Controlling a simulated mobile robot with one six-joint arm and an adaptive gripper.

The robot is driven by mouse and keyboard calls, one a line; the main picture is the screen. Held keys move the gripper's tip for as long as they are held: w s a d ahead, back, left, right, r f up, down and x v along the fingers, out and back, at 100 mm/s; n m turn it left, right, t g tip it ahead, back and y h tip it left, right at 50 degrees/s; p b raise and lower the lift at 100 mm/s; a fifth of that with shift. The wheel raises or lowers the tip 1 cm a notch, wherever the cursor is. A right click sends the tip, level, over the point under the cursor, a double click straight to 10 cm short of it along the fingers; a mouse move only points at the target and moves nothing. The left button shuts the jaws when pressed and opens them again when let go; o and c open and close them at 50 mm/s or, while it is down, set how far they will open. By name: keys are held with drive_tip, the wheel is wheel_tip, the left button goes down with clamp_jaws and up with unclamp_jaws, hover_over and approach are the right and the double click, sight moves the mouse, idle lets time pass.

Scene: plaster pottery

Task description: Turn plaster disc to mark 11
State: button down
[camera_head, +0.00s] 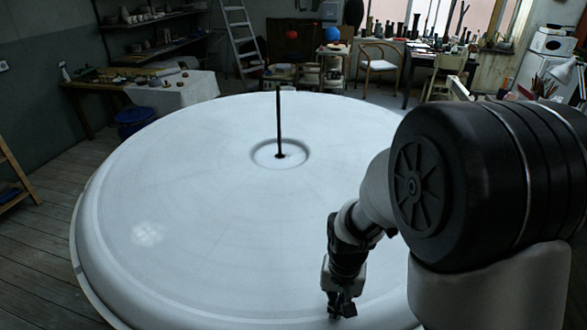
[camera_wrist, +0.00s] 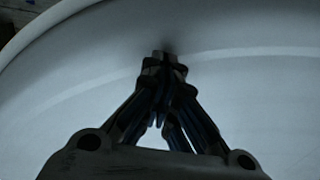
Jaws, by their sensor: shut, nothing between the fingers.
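The large white plaster disc (camera_head: 190,190) fills the middle of the head view, with a raised rounded rim and a round recess (camera_head: 262,150) at its centre. A thin dark upright rod (camera_head: 279,120) stands in that recess. I cannot make out any numbered marks. My gripper (camera_head: 341,312) is over the near right part of the disc, pointing down, close to its rim. In the wrist view my gripper (camera_wrist: 165,60) is shut and empty, its fingertips at or just above the white surface (camera_wrist: 245,60). I cannot tell whether they touch.
Wooden floor (camera_head: 35,250) shows to the left of the disc. Behind it stand a cloth-covered table (camera_head: 180,95), a ladder (camera_head: 243,40), a chair (camera_head: 380,62) and a blue tub (camera_head: 135,122). The disc's upper surface is clear apart from the rod.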

sight(310, 320)
drive_tip(key=shift+f+b, duration=0.45)
drive_tip(key=shift+f, duration=0.25)
drive_tip(key=shift+s+a, duration=0.1)
drive_tip(key=shift+s+a, duration=0.15)
drive_tip(key=shift+a, duration=0.95)
drive_tip(key=shift+s+a, duration=0.2)
drive_tip(key=shift+a, duration=0.85)
drive_tip(key=shift+s+a, duration=0.15)
drive_tip(key=shift+a, duration=0.95)
drive_tip(key=shift+f, duration=0.1)
drive_tip(key=shift+d, duration=0.35)
drive_tip(key=shift+w+a+r+p, duration=0.1)
drive_tip(key=shift+a+r+p, duration=0.1)
drive_tip(key=shift+r+p, duration=0.6)
drive_tip(key=shift+w+r+p, duration=0.15)
drive_tip(key=shift+r+p, duration=2.2)
drive_tip(key=shift+r, duration=0.55)
